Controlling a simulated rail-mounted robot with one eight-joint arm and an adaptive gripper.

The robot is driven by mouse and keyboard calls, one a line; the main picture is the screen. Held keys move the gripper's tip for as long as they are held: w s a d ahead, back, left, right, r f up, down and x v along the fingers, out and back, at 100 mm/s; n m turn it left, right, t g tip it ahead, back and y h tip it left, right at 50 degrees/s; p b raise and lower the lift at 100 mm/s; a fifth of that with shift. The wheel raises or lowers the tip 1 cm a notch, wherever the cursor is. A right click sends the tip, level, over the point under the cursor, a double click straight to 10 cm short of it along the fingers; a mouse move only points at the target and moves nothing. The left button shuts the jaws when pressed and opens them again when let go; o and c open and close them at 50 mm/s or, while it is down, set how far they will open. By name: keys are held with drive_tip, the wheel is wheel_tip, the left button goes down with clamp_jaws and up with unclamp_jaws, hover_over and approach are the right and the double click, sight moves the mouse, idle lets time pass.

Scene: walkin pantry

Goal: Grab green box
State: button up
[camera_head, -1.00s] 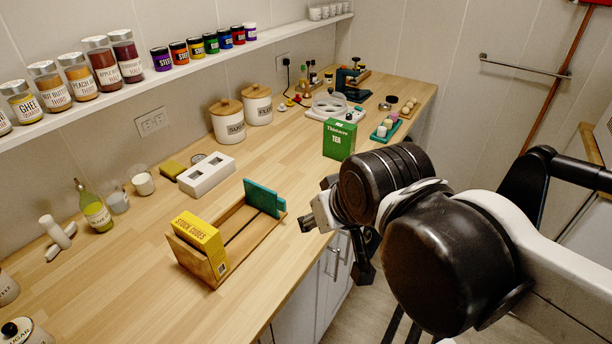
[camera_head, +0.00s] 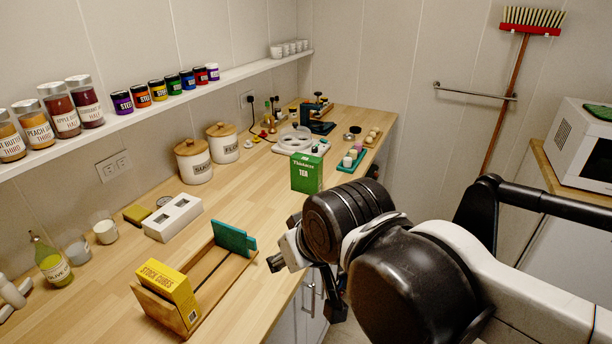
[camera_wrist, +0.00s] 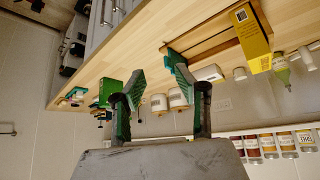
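The green tea box (camera_head: 307,172) stands upright on the wooden counter, near its front edge. In the wrist view the green box (camera_wrist: 107,88) shows left of my gripper, partly behind the left finger. My gripper (camera_head: 275,262) is off the counter's front edge, nearer to the camera than the box and lower left of it in the head view; my arm hides part of it. In the wrist view my gripper's fingers (camera_wrist: 160,82) are spread apart, with nothing held between them. The box is apart from the gripper.
A wooden rack (camera_head: 205,285) holds a yellow stock-cubes box (camera_head: 168,290) and teal panels (camera_head: 233,238) near the gripper.

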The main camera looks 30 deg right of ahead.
drive_tip(key=o, duration=1.6)
drive_tip(key=shift+o, duration=0.2)
